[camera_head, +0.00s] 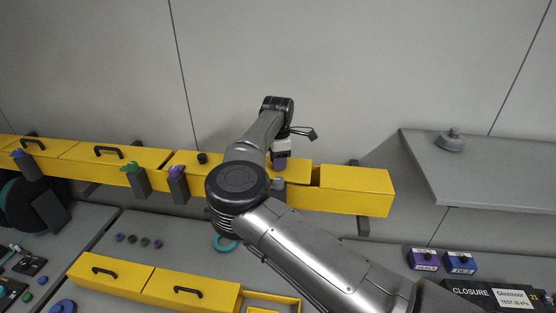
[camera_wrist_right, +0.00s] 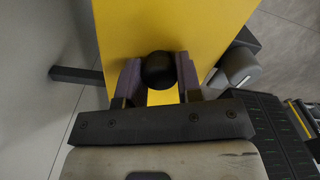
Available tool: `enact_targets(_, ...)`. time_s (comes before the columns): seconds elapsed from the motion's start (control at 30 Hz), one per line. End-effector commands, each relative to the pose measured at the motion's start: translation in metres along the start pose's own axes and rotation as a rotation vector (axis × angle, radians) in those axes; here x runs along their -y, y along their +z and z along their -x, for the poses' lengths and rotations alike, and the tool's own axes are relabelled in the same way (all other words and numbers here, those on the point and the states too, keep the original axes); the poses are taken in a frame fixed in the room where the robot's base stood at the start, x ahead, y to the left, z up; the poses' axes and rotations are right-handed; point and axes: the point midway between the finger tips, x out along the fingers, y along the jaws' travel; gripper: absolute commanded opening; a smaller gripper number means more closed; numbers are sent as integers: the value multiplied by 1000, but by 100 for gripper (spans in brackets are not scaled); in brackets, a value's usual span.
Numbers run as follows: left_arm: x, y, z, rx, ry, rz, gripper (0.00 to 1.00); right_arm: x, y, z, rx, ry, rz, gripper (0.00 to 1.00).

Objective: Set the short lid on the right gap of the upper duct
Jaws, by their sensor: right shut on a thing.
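The yellow upper duct (camera_head: 355,203) runs along the wall. My right gripper (camera_head: 280,162) is over its right part, fingers pointing down. In the right wrist view the gripper (camera_wrist_right: 158,78) is shut on a round black knob (camera_wrist_right: 159,69), one purple-grey finger on each side. I take this knob to be the short lid's; yellow surface lies below it. In the head view a yellow piece (camera_head: 298,169) shows beside the gripper, with a dark narrow seam to its right. My arm hides part of the duct, so I cannot tell whether the lid is seated. My left gripper is out of view.
Another black knob (camera_head: 202,157) stands on the duct left of my arm. Coloured clips (camera_head: 177,174) hang along the duct's front. A lower yellow duct with handles (camera_head: 189,292) lies on the bench. A grey shelf (camera_head: 490,180) is at right, with purple and blue boxes (camera_head: 424,260) below.

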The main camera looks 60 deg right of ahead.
Motion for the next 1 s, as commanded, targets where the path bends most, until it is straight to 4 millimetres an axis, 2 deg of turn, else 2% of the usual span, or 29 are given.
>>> enact_targets(0.27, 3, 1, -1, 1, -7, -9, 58, 0, 0, -1, 0, 0, 0, 5)
enact_targets(0.3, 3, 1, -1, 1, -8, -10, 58, 0, 0, -1, 0, 0, 0, 35)
enact_targets(0.6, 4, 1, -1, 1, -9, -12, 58, 0, 0, -1, 0, 0, 0, 62)
enact_targets(0.87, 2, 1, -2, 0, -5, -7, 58, 0, 0, 0, 0, 0, 0, 62)
enact_targets(1.0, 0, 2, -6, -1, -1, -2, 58, -1, 0, 11, -2, 3, 1, 62)
